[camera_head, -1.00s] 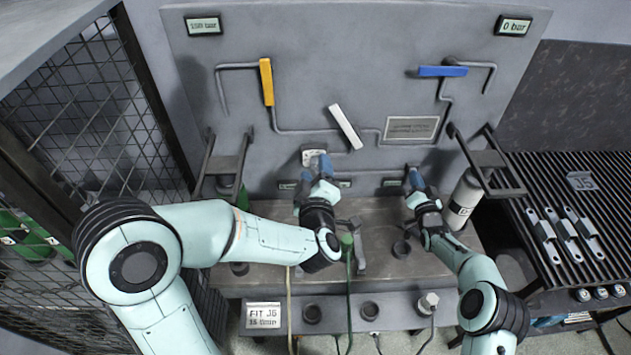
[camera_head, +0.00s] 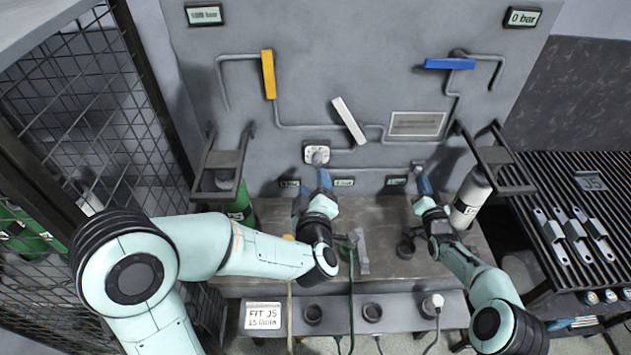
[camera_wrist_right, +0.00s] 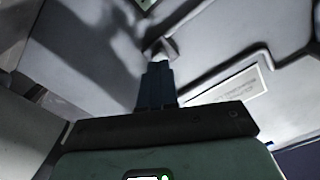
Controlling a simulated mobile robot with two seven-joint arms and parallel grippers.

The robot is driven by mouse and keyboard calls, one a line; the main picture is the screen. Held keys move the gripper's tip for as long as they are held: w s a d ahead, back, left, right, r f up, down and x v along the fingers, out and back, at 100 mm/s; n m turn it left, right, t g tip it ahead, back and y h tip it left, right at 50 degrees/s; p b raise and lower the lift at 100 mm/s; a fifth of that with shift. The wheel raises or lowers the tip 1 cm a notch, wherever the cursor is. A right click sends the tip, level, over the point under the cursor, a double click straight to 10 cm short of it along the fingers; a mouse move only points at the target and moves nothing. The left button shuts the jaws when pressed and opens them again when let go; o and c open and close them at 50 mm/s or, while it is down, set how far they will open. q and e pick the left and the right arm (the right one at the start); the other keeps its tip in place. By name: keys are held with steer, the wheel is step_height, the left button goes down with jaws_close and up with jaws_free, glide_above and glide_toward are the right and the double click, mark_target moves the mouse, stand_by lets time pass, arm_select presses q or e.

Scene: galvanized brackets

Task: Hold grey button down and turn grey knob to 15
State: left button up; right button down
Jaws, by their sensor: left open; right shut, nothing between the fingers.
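The grey knob (camera_head: 318,157) sits on a white dial plate on the panel. My left gripper (camera_head: 323,176) is open with its blue fingers just below the knob; I cannot tell whether they touch it. The knob's setting is too small to read. The grey button (camera_head: 418,165) is on the panel to the right. My right gripper (camera_head: 421,177) is shut and empty, its fingertips at the button. In the right wrist view the button (camera_wrist_right: 160,48) is just beyond the closed blue fingertips (camera_wrist_right: 157,70); contact or pressing cannot be told.
A yellow handle (camera_head: 268,74), a white handle (camera_head: 348,121) and a blue handle (camera_head: 450,64) are on the panel. The right display (camera_head: 522,18) reads 0 bar; the left display (camera_head: 204,15) is blurred. A white cylinder (camera_head: 468,198) stands right of my right gripper.

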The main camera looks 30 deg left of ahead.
arm_select(q)
steer(key=f+b, duration=0.1)
steer(key=f, duration=0.1)
steer(key=s+f+b, duration=0.1)
steer(key=f+b, duration=0.1)
steer(key=f, duration=0.1)
steer(key=shift+s+f, duration=0.35)
steer(key=shift+s, duration=0.05)
arm_select(e)
steer(key=v, duration=0.3)
steer(key=shift+s+d, duration=0.15)
steer(key=shift+s, duration=0.05)
arm_select(q)
steer(key=shift+g, duration=0.3)
steer(key=f+b, duration=0.2)
steer(key=f, duration=0.1)
steer(key=f+b, duration=0.1)
steer(key=b, duration=0.1)
steer(key=shift+s+f, duration=0.2)
steer(key=shift+s, duration=0.15)
arm_select(e)
steer(key=v, duration=1.3)
arm_select(q)
steer(key=shift+s, duration=0.1)
arm_select(e)
steer(key=shift+s+d, duration=0.15)
steer(key=shift+d, duration=0.05)
